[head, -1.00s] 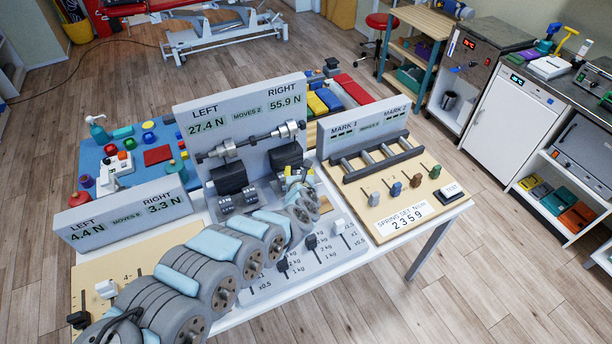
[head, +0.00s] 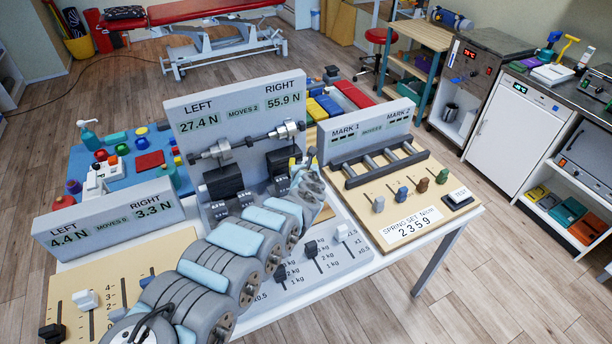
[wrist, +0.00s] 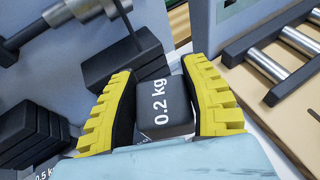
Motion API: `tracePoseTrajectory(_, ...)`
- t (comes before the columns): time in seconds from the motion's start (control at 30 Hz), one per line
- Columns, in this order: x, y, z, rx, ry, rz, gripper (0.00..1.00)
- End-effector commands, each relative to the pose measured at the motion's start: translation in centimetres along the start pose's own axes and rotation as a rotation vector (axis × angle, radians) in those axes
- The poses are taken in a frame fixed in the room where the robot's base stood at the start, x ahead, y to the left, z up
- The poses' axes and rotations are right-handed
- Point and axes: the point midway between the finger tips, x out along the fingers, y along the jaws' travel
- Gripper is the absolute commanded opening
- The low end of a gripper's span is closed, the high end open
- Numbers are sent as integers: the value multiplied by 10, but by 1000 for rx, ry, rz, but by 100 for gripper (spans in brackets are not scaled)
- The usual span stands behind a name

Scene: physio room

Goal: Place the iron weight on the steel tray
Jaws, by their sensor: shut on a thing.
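My gripper (wrist: 162,80) has yellow ribbed fingers, closed on a dark grey block marked 0.2 kg, the iron weight (wrist: 172,103), in the wrist view. The weight sits between both fingers. In the head view my gripper (head: 301,168) is at the right part of the middle rig, by the RIGHT side of its upright panel (head: 238,108). My arm hides much of that spot, and the weight is not clear there. Dark stacked blocks marked 0.5 kg (wrist: 28,128) stand left of my gripper in the wrist view. I cannot make out for certain which surface is the steel tray.
A metal bar (head: 245,142) with dark hanging blocks crosses the middle rig close to my gripper. A roller rack (head: 385,165) stands to the right on a wooden board with coloured knobs. A low LEFT/RIGHT display (head: 110,222) stands at left.

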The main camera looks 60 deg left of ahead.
Motion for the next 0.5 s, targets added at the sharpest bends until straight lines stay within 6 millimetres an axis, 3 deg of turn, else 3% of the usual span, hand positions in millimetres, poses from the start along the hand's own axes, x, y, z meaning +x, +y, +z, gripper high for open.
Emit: tracePoseTrajectory(0.5, 40, -10, -25, 1, 0, -2, 6)
